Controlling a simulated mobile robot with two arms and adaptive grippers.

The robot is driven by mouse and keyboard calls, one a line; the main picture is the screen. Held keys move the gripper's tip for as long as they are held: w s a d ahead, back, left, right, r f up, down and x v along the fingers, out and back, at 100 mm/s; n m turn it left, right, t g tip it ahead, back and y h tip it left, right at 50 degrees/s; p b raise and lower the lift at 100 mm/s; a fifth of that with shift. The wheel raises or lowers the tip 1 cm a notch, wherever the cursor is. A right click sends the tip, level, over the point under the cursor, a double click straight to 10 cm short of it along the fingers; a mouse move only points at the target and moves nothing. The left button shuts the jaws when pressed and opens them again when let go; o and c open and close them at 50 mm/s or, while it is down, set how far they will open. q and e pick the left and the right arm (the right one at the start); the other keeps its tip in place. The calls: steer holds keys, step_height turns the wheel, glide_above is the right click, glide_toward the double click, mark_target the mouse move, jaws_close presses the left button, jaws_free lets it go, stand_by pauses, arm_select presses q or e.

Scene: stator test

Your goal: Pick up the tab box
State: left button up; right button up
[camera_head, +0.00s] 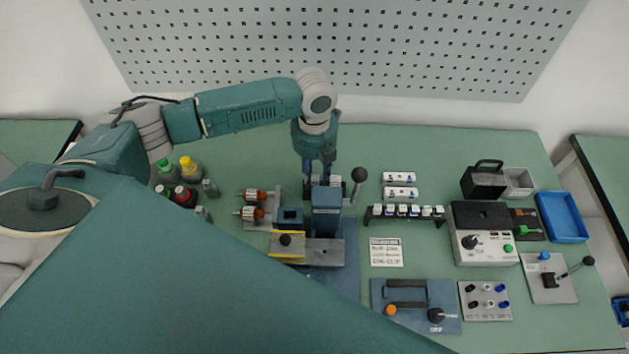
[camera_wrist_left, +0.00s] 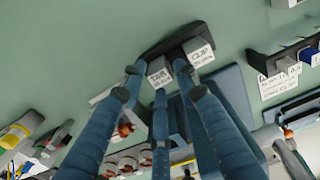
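The tab box (camera_wrist_left: 158,72), a small grey box with a white "TAB" label, sits in a dark holder beside the similar clip box (camera_wrist_left: 200,52). In the head view the two boxes are small and partly hidden behind my left gripper (camera_head: 318,172), which points down at them at the back middle of the bench. In the left wrist view the blue fingers of my left gripper (camera_wrist_left: 158,82) are spread, with the tab box's label showing between their tips. The fingers look open; I cannot tell whether they touch the box. My right gripper is not in view.
A blue press fixture (camera_head: 327,200) with a black-knobbed lever (camera_head: 359,175) stands just in front. A rack of small labelled boxes (camera_head: 405,212) is to the right, bottles (camera_head: 186,170) to the left. The bench behind the gripper is clear up to the pegboard (camera_head: 330,50).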

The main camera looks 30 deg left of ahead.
mark_target(314, 178)
arm_select(q)
steer(key=shift+s+f, duration=0.1)
steer(key=shift+f, duration=0.9)
jaws_close()
steer(key=shift+r, duration=0.65)
step_height(314, 178, up, 19)
steer(key=b, duration=0.3)
steer(key=shift+b, duration=0.4)
steer(key=shift+f, duration=0.1)
